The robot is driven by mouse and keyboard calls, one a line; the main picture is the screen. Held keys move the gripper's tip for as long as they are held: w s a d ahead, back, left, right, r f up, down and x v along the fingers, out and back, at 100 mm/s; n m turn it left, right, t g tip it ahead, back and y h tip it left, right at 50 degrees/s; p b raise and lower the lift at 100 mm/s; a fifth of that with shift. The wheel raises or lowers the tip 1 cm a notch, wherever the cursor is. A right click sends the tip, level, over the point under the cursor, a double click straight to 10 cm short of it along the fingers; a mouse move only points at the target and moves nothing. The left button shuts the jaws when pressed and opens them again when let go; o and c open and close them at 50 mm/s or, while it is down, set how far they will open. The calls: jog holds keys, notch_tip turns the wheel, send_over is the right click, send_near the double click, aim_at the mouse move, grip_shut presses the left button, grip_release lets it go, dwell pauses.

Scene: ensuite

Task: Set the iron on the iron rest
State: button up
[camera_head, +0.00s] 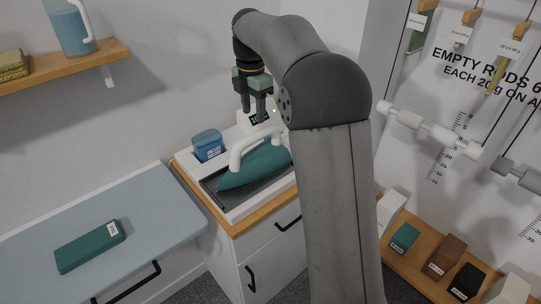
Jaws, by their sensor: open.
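The iron (258,169), teal with a white arched handle (237,153), lies on the cabinet top with its tip toward the lower left. Under it is a dark, flat rest (212,187) set in a white base; the iron's body covers most of it. I cannot tell whether the iron's sole is flat against the rest. My gripper (256,118) points down above the back part of the handle, with its fingers apart and nothing visible between them. It looks clear of the handle. My arm hides the right side of the base.
A blue container (208,145) stands behind the iron at left. A white device with a small display (260,118) is behind my fingers. A teal block (90,246) lies on the grey-blue counter (150,205). A shelf with coloured blocks (405,238) is at right.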

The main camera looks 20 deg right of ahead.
jog(key=s+f+m, duration=0.3)
jog(key=s+m, duration=0.4)
jog(key=s, duration=0.4)
jog(key=s+f+m, duration=0.4)
jog(key=s+m, duration=0.4)
jog(key=s, duration=0.4)
jog(key=s+f+m, duration=0.4)
jog(key=s+m, duration=0.3)
jog(key=s, duration=0.4)
jog(key=shift+s+m+t, duration=0.25)
jog(key=shift+m+t, duration=0.05)
jog(key=shift+m, duration=0.1)
jog(key=shift+a, duration=0.1)
